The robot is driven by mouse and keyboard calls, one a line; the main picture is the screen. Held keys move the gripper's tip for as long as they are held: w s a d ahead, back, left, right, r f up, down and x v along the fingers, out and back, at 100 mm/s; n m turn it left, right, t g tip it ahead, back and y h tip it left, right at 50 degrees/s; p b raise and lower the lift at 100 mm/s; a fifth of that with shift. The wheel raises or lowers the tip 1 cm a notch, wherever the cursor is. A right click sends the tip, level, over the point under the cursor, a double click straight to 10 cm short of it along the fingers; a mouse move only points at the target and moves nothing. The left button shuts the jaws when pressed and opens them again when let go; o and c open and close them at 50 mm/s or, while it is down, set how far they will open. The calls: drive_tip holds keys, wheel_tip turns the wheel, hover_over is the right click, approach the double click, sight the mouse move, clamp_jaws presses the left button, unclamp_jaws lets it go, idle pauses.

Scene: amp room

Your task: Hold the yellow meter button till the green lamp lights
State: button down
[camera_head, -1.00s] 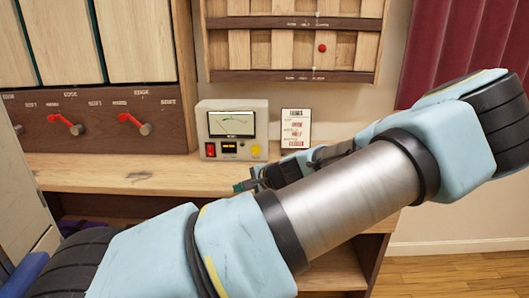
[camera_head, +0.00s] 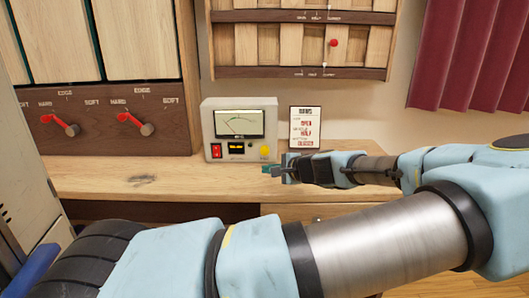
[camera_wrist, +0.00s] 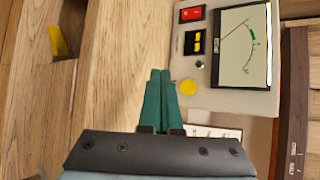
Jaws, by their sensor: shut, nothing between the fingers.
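The meter box (camera_head: 208,122) is cream, with a dial, and stands on the wooden bench. Its round yellow button (camera_head: 265,152) is at the lower right of its face and also shows in the wrist view (camera_wrist: 188,87). A small dark round spot (camera_wrist: 200,64), perhaps the lamp, sits near the button; I see no bright green light there. The dial (camera_wrist: 243,47) has a green band, with its thin needle apart from it. My gripper (camera_head: 270,171) is shut and empty, just below the button in the head view. In the wrist view its green fingertips (camera_wrist: 160,76) are left of the button; contact is not visible.
A red rocker switch (camera_head: 216,151) and a small display (camera_head: 236,148) are beside the button. A printed card (camera_head: 305,128) stands right of the meter, close behind my gripper. Two red levers (camera_head: 130,119) are on the left cabinet.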

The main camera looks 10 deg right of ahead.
drive_tip(key=shift+w, duration=0.15)
drive_tip(key=b, duration=0.2)
approach(262, 154)
drive_tip(key=a+f, duration=0.1)
drive_tip(key=w+a, duration=0.1)
drive_tip(key=a+f, duration=0.1)
drive_tip(key=shift+w+a+f, duration=0.2)
drive_tip(key=shift+w+f, duration=0.15)
drive_tip(key=shift+w+d, duration=0.15)
drive_tip(key=shift+w, duration=0.7)
drive_tip(key=shift+w+p, duration=0.15)
drive_tip(key=shift+p, duration=0.2)
idle(0.5)
drive_tip(key=shift+w+d, duration=0.1)
drive_tip(key=shift+w, duration=0.15)
drive_tip(key=shift+w+d, duration=0.1)
drive_tip(key=shift+w, duration=0.45)
idle(2.3)
drive_tip(key=shift+s, duration=0.15)
idle(1.3)
drive_tip(key=shift+s+a, duration=0.2)
drive_tip(key=shift+s, duration=0.6)
